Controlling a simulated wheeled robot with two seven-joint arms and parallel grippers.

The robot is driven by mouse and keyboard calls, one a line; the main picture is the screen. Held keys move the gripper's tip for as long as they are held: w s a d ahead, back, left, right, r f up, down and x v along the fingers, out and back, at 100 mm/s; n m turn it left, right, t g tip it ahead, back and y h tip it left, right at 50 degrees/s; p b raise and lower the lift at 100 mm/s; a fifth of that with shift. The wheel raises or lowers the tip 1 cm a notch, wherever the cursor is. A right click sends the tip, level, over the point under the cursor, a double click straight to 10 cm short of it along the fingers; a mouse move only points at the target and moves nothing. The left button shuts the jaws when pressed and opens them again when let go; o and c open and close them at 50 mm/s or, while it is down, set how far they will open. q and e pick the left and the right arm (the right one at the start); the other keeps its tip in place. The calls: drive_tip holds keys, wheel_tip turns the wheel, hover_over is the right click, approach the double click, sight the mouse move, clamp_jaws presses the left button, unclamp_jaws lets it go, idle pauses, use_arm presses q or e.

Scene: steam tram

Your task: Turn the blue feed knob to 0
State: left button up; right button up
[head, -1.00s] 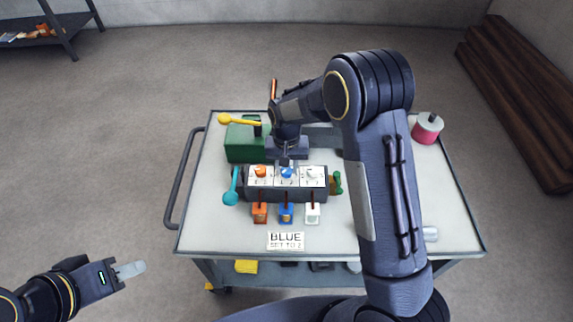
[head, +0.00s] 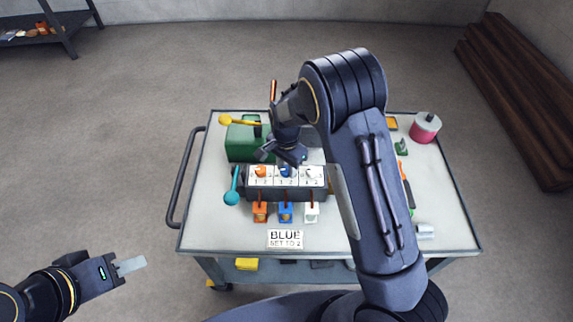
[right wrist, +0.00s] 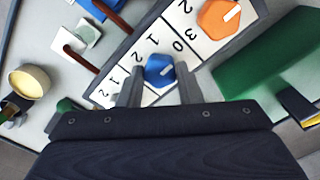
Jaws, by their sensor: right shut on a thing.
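The blue feed knob (head: 286,172) is the middle of three knobs on a grey box on the cart. In the right wrist view the blue knob (right wrist: 159,70) sits between the two fingers of my right gripper (right wrist: 158,82), which is shut on it. A pale pointer line shows on the knob, but the number it points at cannot be read surely. In the head view my right gripper (head: 287,163) partly covers the knob. My left gripper (head: 130,265) is away from the cart at lower left; its jaw opening cannot be made out.
An orange knob (right wrist: 219,18) and a white knob (head: 312,172) flank the blue one. A teal lever (head: 233,190) stands left of the box, a green block (head: 240,142) behind it. A sign (head: 286,239) reads "BLUE SET TO 2". Colored tags hang in front.

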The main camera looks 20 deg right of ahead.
sight(286, 169)
idle(0.4)
drive_tip(key=o, duration=1)
drive_tip(key=shift+r, duration=0.1)
wheel_tip(286, 169, up, 7)
drive_tip(key=shift+r+p, duration=0.1)
drive_tip(key=shift+p, duration=0.25)
drive_tip(key=shift+r, duration=0.25)
